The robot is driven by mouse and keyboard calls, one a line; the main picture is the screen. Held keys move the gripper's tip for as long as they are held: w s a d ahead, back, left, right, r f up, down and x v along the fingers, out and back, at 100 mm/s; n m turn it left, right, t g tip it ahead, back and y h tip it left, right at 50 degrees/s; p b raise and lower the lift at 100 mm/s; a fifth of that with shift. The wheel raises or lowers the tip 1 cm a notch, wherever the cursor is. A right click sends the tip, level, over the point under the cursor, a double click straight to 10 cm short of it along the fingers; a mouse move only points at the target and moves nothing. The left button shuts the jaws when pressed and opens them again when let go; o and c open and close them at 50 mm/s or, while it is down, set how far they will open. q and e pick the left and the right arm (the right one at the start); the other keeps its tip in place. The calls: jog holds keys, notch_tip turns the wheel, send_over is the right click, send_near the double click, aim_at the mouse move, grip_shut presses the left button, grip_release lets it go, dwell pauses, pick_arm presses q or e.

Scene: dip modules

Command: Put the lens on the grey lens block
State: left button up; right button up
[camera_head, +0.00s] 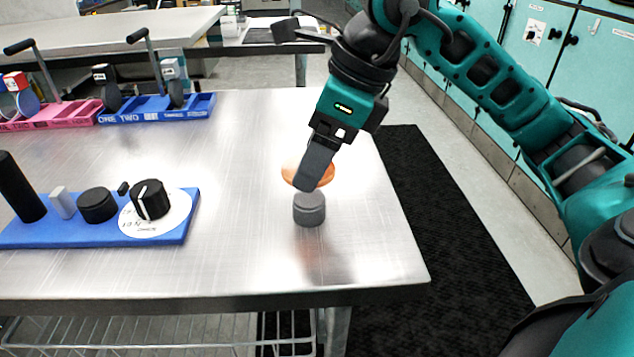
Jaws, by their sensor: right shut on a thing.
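An orange, see-through lens (290,176) is held at the tip of my right gripper (315,178). The gripper is shut on the lens and partly covers it. The grey lens block (309,209), a short round cylinder, stands upright on the metal table just below the lens. The lens is right above the block in the picture; I cannot tell whether they touch. My left gripper is not in view.
A blue board (60,233) with black knobs and a white dial stands at the left of the metal table (240,265). Pink (60,118) and blue (150,117) trays with upright handles stand at the back left. The table's right edge is close to the block.

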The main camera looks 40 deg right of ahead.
notch_tip(320, 180, down, 4)
jog(key=shift+r+b, duration=0.1)
jog(key=shift+b, duration=0.45)
jog(key=o, duration=1)
